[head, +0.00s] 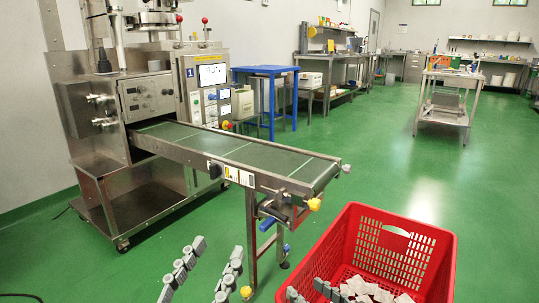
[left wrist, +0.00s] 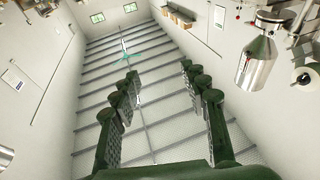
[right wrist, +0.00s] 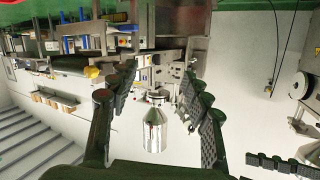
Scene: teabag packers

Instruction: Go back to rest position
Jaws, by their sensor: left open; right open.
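My left gripper (head: 218,246) is at the bottom of the head view, in front of the conveyor's near end and left of the red crate. Its two fingers are apart with nothing between them, as the left wrist view (left wrist: 160,72) also shows. My right gripper (head: 306,288) is at the bottom edge of the head view, overlapping the near left part of the crate. Its fingers are spread and empty in the right wrist view (right wrist: 160,72). Both wrist views look past the fingers at walls, ceiling and machinery. The lower parts of both grippers are cut off in the head view.
The red crate (head: 427,241) at lower right holds several white teabag packs (head: 366,288). A green conveyor belt (head: 235,151) runs from the packing machine (head: 150,95) towards the crate. A blue table (head: 265,69) and steel cart (head: 445,100) stand further back. Green floor is free at right.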

